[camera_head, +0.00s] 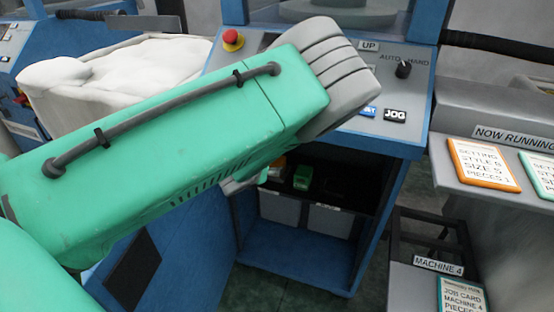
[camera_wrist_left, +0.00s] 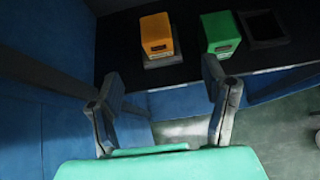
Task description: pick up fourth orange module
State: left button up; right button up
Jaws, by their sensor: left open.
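An orange module (camera_wrist_left: 156,36) sits upright in a grey holder on a dark shelf in the left wrist view. My left gripper (camera_wrist_left: 165,96) is open and empty, its two fingers apart on the near side of the module and not touching it. In the head view my green left arm crosses the cabinet opening and hides most of the orange module (camera_head: 278,166). Only a grey bit of the left gripper (camera_head: 240,184) shows below the arm. My right gripper is not in view.
A green module (camera_wrist_left: 220,32) stands right of the orange one, with an empty dark slot (camera_wrist_left: 264,28) beyond it. The blue cabinet door (camera_head: 185,250) stands open at the left. Grey bins (camera_head: 328,226) sit under the shelf. A control panel (camera_head: 345,118) is above.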

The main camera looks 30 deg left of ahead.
pick_arm(q)
jog(key=b, duration=0.2)
send_over(273, 178)
jog(key=f, duration=0.4)
jog(key=shift+s+d+f, duration=0.1)
jog(key=shift+s+f, duration=0.1)
jog(key=shift+s, duration=0.15)
jog(key=shift+w+a+f, duration=0.2)
jog(key=shift+w+f, duration=0.05)
jog(key=shift+w, duration=0.15)
jog(key=b+x, duration=0.1)
jog(key=x, duration=0.4)
jog(key=shift+r, duration=0.15)
jog(key=c, duration=1.3)
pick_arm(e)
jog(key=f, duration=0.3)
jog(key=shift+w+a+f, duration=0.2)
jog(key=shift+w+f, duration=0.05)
